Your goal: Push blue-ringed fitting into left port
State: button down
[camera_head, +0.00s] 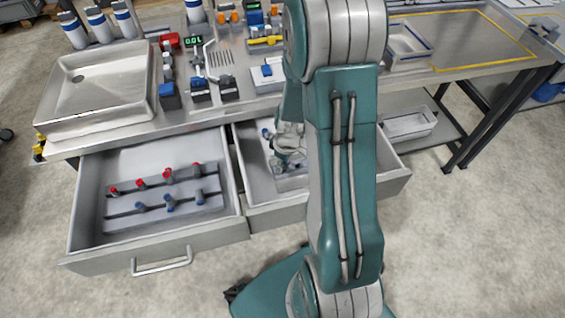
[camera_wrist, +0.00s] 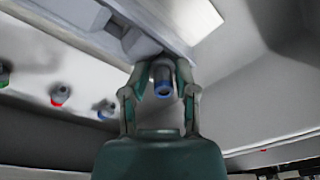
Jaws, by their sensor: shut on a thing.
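My gripper (camera_wrist: 160,82) is shut on a grey fitting with a blue ring (camera_wrist: 163,90), held between the two fingertips in the wrist view. The ringed end faces the camera. A pale block with a grey stepped part (camera_wrist: 125,35) lies just beyond the fitting, up and to the left. I cannot tell whether the fitting touches it. In the head view my gripper (camera_head: 288,150) is low inside the right drawer (camera_head: 262,222), partly hidden by my arm. The left port cannot be made out in either view.
The open left drawer (camera_head: 88,245) holds a rack with red-ringed fittings (camera_head: 168,176) and blue-ringed fittings (camera_head: 170,201). A steel sink tray (camera_head: 60,118) and several tools stand on the bench above. The drawer walls closely surround my gripper.

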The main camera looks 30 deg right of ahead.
jog(key=c, duration=1.4)
grip_release()
jog(key=shift+s+a+f, duration=0.25)
jog(key=shift+s+f, duration=0.15)
jog(key=shift+f, duration=0.25)
jog(key=c, duration=1.1)
grip_release()
jog(key=shift+f, duration=0.2)
jog(key=o, duration=1.1)
jog(key=shift+w, duration=0.2)
jog(key=shift+w+d+r, duration=0.1)
jog(key=shift+r, duration=0.2)
notch_tip(320, 180, up, 12)
jog(key=d, duration=0.1)
jog(key=shift+s+f, duration=0.25)
jog(key=shift+s, duration=0.1)
